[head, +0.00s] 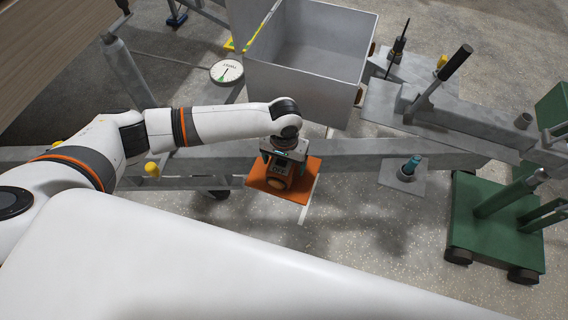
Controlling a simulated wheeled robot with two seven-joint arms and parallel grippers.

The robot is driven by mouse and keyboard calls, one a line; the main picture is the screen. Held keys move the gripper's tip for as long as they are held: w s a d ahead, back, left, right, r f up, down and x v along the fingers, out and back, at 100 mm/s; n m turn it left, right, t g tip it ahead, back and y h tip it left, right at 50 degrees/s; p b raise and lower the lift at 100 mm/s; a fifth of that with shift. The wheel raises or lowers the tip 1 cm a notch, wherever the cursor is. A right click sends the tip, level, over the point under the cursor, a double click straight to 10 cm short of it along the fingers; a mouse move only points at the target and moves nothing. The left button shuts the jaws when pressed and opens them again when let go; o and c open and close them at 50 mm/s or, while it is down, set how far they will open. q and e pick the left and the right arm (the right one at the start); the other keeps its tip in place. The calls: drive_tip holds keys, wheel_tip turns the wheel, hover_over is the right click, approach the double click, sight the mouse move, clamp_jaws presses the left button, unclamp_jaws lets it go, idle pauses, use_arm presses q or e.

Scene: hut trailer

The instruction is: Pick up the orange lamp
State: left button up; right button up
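The orange lamp (301,184) shows as a flat orange square shape under my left gripper, in the middle of the head view, by the grey trailer beam. My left gripper (279,172) points down right over it, and its body covers the lamp's middle. The fingertips are hidden or too small to make out, so I cannot tell whether they touch or grip the lamp. My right gripper is not in view.
A grey open metal box (310,82) stands just behind. A round white dial (227,71) is at its left. A lever with a black handle (455,62) rises at the right. A green wheeled trolley (490,225) is at the far right. Speckled floor (370,235) lies in front.

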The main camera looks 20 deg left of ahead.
use_arm(q)
drive_tip(key=c, duration=1.1)
